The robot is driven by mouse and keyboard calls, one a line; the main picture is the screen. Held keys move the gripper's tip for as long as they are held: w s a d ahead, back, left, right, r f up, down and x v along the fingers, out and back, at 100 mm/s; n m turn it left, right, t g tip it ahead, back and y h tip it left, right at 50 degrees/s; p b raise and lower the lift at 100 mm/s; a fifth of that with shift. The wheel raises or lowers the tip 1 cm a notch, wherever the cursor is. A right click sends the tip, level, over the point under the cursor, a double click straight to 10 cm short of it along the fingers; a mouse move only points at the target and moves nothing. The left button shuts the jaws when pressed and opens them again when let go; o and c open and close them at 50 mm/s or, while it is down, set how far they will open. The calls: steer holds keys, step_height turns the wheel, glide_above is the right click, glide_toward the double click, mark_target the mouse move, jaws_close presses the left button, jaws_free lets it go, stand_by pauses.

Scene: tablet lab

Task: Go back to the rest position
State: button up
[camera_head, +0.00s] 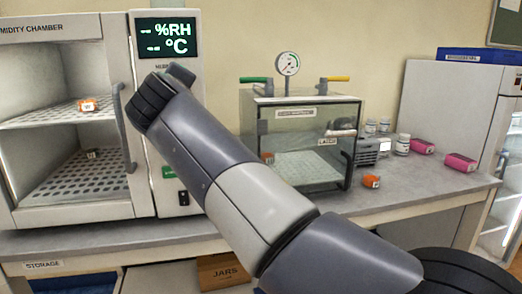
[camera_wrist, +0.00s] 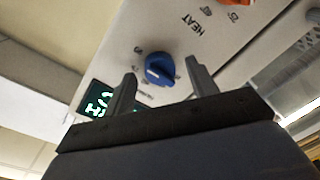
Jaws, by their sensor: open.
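My gripper (camera_wrist: 160,68) shows in the wrist view with its two dark fingers apart and nothing held between them. A blue knob (camera_wrist: 158,69) on a pale panel (camera_wrist: 215,60) marked HEAT appears between the fingertips. I cannot tell how far the knob is from the fingers. A small green-lit display (camera_wrist: 98,99) is partly hidden behind the left finger. In the head view my arm reaches from the lower right up to the left, across the front of the bench. The fingers cannot be made out there.
A humidity chamber (camera_head: 115,120) with an orange-labelled item (camera_head: 87,105) on its upper shelf stands left. A clear-fronted vacuum box (camera_head: 358,112) stands mid-bench. White bottles (camera_head: 403,144), pink boxes (camera_head: 460,162) and an orange item (camera_head: 371,181) lie right. A JARS box (camera_head: 222,270) is below.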

steer(key=b+v, duration=0.1)
steer(key=v, duration=0.9)
steer(key=w+a+n+h+p, duration=0.1)
steer(key=w+a+n+p, duration=0.2)
steer(key=w+n+p, duration=0.7)
steer(key=n+p, duration=0.8)
steer(key=n, duration=0.4)
steer(key=shift+f+t+h, duration=0.25)
steer(key=shift+t+h, duration=0.15)
